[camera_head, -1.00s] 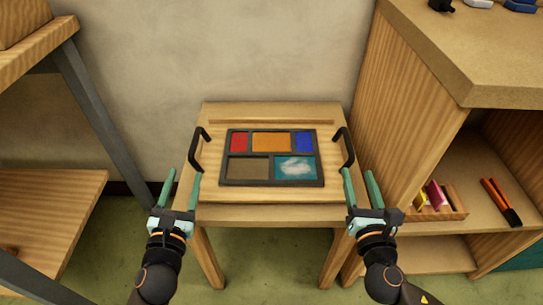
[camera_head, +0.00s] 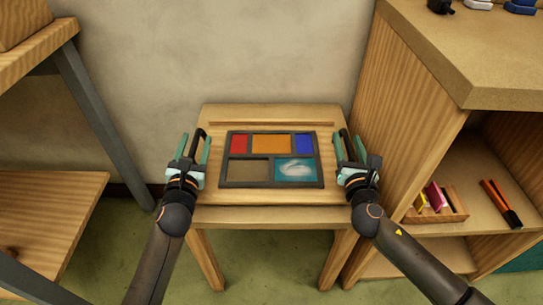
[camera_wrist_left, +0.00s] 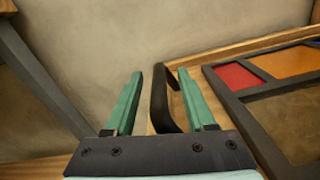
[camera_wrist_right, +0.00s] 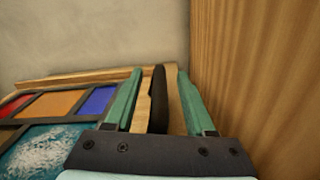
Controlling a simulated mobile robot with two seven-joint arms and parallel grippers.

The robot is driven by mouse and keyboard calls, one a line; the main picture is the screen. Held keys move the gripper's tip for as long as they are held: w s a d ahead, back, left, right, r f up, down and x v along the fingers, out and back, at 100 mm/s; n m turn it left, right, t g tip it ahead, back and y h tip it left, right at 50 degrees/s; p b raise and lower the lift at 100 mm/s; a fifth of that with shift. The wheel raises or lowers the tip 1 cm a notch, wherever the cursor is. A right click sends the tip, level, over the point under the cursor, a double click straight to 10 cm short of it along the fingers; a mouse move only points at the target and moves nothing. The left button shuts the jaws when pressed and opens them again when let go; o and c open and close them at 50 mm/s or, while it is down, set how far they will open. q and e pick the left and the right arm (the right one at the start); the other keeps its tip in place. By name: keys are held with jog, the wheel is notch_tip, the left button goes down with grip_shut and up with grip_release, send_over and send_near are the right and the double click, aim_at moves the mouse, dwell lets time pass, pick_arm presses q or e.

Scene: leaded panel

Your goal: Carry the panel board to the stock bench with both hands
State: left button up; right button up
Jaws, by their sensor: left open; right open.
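The panel board (camera_head: 270,198) is a light wooden board with a dark-framed leaded panel (camera_head: 234,186) on it, showing red, orange, blue and teal panes and one brown one. It rests on a small wooden stand. A black handle stands at each side. My left gripper (camera_head: 194,148) is open around the left handle (camera_wrist_left: 160,98), with a finger on either side. My right gripper (camera_head: 350,148) is open around the right handle (camera_wrist_right: 158,98), which lies between its fingers. Neither gripper is closed on its handle.
A wooden shelf unit (camera_head: 410,120) stands close on the right, holding a small rack (camera_head: 437,212) of coloured pieces and orange-black tools (camera_head: 500,202). A wooden shelf with a grey metal leg (camera_head: 100,120) is at the left. A wall is behind; green floor is in front.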

pick_arm(q)
jog(key=shift+w, duration=0.1)
jog(key=shift+c, duration=0.2)
pick_arm(e)
jog(key=shift+w, duration=0.1)
jog(key=shift+c, duration=0.2)
pick_arm(q)
jog(key=shift+a, duration=0.1)
grip_shut()
pick_arm(e)
grip_shut()
pick_arm(q)
jog(key=shift+a, duration=0.1)
pick_arm(e)
jog(key=shift+d, duration=0.1)
